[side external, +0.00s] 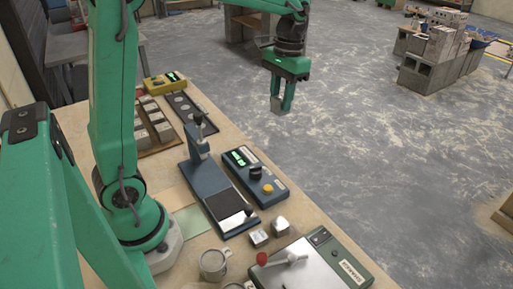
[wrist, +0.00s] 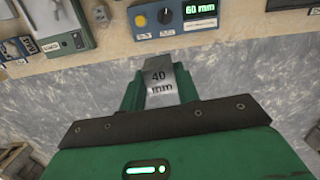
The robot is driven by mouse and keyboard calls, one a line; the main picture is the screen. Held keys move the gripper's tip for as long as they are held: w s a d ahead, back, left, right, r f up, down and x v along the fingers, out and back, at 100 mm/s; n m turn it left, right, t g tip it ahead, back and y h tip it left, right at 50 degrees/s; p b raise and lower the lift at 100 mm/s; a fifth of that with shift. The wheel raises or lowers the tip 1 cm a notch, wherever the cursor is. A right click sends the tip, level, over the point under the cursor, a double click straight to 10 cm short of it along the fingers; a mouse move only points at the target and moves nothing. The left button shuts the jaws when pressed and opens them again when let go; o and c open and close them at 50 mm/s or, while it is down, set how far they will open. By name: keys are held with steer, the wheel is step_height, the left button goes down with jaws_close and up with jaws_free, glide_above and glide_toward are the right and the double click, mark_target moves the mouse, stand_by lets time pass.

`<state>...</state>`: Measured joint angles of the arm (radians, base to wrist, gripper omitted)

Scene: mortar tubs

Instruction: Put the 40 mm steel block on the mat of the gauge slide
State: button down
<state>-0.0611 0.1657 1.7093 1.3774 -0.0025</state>
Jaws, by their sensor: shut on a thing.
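My gripper (side external: 282,101) is shut on the 40 mm steel block (side external: 278,108) and holds it in the air, out past the bench edge with floor behind it. The block is well apart from the mat.
A blue control box (side external: 255,177) stands right of the slide; its display reads "60 mm" in the wrist view (wrist: 200,9). Two steel blocks (side external: 259,238) (side external: 281,227), a metal mug (side external: 213,263) and a machine with a red-knobbed lever (side external: 340,267) stand nearer. A block rack (side external: 160,146) lies farther back.

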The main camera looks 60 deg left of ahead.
steer(key=s+a+n, duration=0.6)
steer(key=s+a, duration=0.6)
steer(key=a, duration=0.3)
steer(key=s+a+n, duration=0.3)
steer(key=s, duration=0.5)
steer(key=s+a+n, duration=0.2)
steer(key=s+n, duration=0.2)
steer(key=s, duration=0.5)
step_height(320, 180, down, 13)
steer(key=shift+w+m+t+h, duration=0.3)
steer(key=shift+t+h, duration=0.1)
steer(key=shift+f, duration=2.8)
steer(key=shift+f, duration=0.1)
steer(key=shift+f, duration=1.95)
